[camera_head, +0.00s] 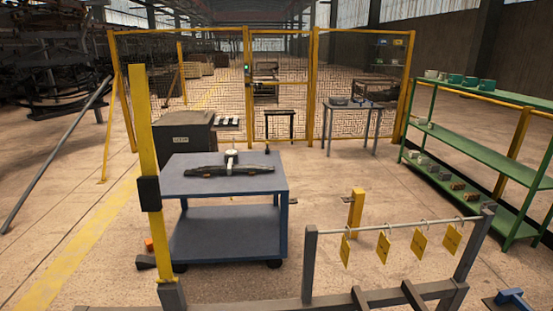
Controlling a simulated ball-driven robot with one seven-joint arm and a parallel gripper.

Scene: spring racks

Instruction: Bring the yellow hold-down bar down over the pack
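A long yellow bar (141,120), which looks like the hold-down bar, stands nearly upright at the left of the near rack. It carries a black sleeve (149,193) about midway, and its lower end meets a dark grey post (172,295). I cannot tell for sure which thing is the pack. A dark, slightly arched leaf-spring-like stack (229,171) lies on the blue cart's top, with a white round gauge-like piece on it. Dark slanted bars (412,295) show at the bottom edge, cut off by the frame. My gripper is not in view.
A blue cart (183,183) stands behind the bar. A grey rail frame (309,265) with several hanging yellow tags (383,248) is at front right. A short yellow post (356,212) stands behind it. Green shelves (440,142) are right; yellow-framed mesh fencing crosses the back.

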